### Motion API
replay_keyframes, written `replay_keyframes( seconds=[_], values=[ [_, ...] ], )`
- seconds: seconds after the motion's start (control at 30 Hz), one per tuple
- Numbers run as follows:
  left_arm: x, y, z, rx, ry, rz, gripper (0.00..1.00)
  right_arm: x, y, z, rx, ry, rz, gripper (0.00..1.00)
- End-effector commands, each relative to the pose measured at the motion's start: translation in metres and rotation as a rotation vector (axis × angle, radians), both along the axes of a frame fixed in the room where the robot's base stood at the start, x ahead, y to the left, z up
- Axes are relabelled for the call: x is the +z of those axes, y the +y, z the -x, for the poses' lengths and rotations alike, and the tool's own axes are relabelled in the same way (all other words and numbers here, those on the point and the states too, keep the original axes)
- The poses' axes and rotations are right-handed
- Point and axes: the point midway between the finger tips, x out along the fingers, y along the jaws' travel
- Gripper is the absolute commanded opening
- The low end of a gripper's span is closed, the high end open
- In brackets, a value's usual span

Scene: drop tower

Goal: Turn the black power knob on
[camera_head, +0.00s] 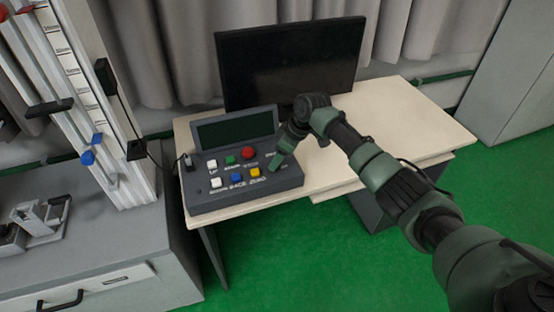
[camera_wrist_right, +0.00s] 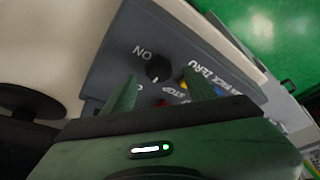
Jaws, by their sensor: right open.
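The black power knob (camera_wrist_right: 158,68) shows in the right wrist view on the grey panel, beside the white "ON" lettering. It is round and dark. My right gripper (camera_wrist_right: 160,92) is open, with its two green fingers apart on either side of the knob's place in the picture. I cannot tell whether they touch it. In the head view my right gripper (camera_head: 276,161) points down at the right side of the control box (camera_head: 248,194), and the knob is hidden there. My left gripper is not in view.
The box carries several coloured buttons, including a red one (camera_head: 248,153) left of my gripper, and a dark display (camera_head: 235,130). A black monitor (camera_head: 290,62) stands behind it on the beige desk (camera_head: 420,115). A tall measuring tower (camera_head: 75,80) stands at the left.

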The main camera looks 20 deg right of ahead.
Motion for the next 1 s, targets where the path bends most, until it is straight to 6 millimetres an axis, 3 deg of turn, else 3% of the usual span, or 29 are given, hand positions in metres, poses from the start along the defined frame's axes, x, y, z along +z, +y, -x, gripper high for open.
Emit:
replay_keyframes(
  seconds=[0.2, 0.47, 0.5, 0.7, 1.0],
  values=[
    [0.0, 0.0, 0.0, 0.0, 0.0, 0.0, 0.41, -0.019, 0.006, -0.006, -0.001, 0.0, 0.0, 0.57],
    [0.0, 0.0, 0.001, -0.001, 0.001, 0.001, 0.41, -0.022, 0.007, -0.006, 0.001, 0.0, 0.0, 0.57],
    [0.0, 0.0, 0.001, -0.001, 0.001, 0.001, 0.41, -0.022, 0.006, -0.006, 0.001, 0.0, 0.0, 0.54],
    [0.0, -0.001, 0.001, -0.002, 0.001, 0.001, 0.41, -0.021, 0.006, -0.006, 0.0, 0.0, 0.0, 0.0],
    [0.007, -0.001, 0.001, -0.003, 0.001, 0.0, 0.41, -0.019, 0.007, -0.005, -0.031, 0.0, 0.0, 0.0]
  ],
)
